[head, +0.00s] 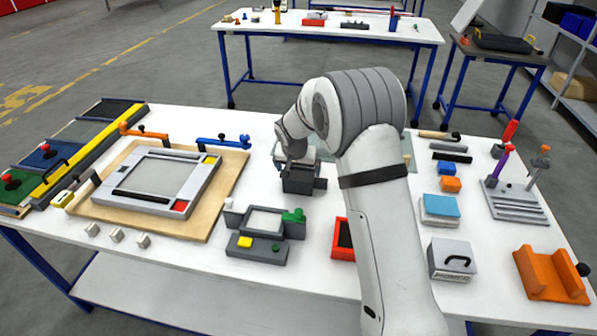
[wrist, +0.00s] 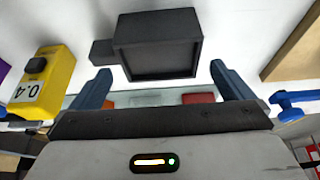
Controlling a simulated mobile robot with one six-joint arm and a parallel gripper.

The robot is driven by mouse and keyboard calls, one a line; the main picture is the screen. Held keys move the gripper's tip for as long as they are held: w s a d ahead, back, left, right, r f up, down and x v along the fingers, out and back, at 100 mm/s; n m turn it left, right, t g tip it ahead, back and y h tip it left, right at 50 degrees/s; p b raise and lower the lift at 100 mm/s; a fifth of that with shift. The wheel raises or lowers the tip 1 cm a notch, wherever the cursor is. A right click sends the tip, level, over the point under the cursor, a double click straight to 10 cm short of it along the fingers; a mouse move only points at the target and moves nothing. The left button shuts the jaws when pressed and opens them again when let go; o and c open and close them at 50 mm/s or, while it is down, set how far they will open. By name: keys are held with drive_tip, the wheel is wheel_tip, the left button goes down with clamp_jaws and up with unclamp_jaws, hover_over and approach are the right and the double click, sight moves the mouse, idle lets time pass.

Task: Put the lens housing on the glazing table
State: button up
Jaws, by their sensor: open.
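A dark grey box with a small block on one side, which looks like the lens housing (head: 303,184), stands on the near white table. In the wrist view the dark box (wrist: 158,42) shows just beyond and between my two fingertips. My gripper (wrist: 160,70) is open, its blue-grey fingers apart and nothing held between them. In the head view my wrist hangs over the back of the dark box, and the fingers are mostly hidden. No label shows which surface is the glazing table; the near white table (head: 190,262) carries a framed glass panel (head: 160,176) on a wooden board.
A yellow block marked 0.4 (wrist: 48,82) is left of my fingers. A blue clamp (wrist: 300,97) is to their right. A grey fixture with green and yellow parts (head: 265,222) stands in front of the dark box. A second white table (head: 330,32) is behind.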

drive_tip(key=d+b+v, duration=0.1)
drive_tip(key=v, duration=0.9)
drive_tip(key=s+d+r, duration=0.4)
drive_tip(key=s, duration=0.3)
drive_tip(key=s+d+r, duration=0.3)
drive_tip(key=s+d, duration=0.2)
drive_tip(key=s, duration=0.2)
drive_tip(key=s+d+n, duration=0.1)
drive_tip(key=s+d, duration=0.2)
drive_tip(key=s, duration=0.7)
drive_tip(key=s+d+f+n+g, duration=0.1)
drive_tip(key=s+d, duration=0.2)
drive_tip(key=s, duration=0.8)
drive_tip(key=shift+s+y, duration=0.35)
drive_tip(key=shift+y, duration=0.05)
